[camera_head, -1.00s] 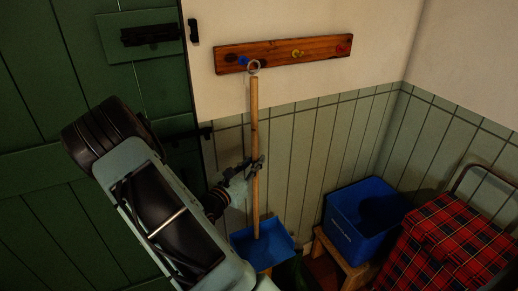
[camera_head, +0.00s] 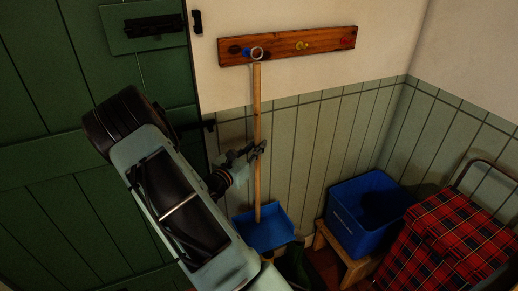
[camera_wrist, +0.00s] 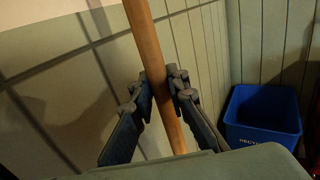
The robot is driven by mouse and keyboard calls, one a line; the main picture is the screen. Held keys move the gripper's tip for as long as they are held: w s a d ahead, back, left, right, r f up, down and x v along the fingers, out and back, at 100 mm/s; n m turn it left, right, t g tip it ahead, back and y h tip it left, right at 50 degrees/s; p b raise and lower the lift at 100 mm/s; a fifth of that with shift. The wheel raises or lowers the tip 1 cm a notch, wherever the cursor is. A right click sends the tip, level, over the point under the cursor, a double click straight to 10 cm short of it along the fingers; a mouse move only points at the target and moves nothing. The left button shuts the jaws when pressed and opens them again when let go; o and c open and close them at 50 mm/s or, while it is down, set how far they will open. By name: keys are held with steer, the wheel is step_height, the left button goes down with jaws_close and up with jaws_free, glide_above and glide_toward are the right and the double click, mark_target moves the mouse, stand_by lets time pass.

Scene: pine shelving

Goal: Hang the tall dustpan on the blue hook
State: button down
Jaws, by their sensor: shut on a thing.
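The tall dustpan has a long wooden handle (camera_head: 257,120) with a metal ring (camera_head: 257,53) at its top and a blue pan (camera_head: 264,230) at the bottom. It hangs upright in front of the panelled wall. My gripper (camera_head: 256,149) is shut on the handle around its middle. The handle also shows between the fingers in the wrist view (camera_wrist: 153,70). The blue hook (camera_head: 246,52) is at the left end of the wooden rail (camera_head: 285,45). The ring overlaps the hook's right side in the head view; I cannot tell whether it is around the hook.
The rail also bears a yellow hook (camera_head: 303,46) and a red hook (camera_head: 347,42). A blue recycling box (camera_head: 352,225) stands on a wooden stool (camera_head: 345,262) at right, beside a red tartan trolley (camera_head: 440,240). A green door (camera_head: 50,120) is at left.

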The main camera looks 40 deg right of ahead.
steer(key=shift+w+d+f+b, duration=0.25)
steer(key=shift+w+b, duration=0.1)
steer(key=shift+w, duration=0.6)
steer(key=shift+w+d+f+b, duration=0.2)
steer(key=shift+w+b, duration=0.1)
steer(key=shift+w, duration=0.7)
steer(key=shift+w+d+f+b, duration=0.15)
steer(key=shift+w+d+b, duration=0.15)
steer(key=shift+w, duration=0.65)
steer(key=shift+f, duration=0.15)
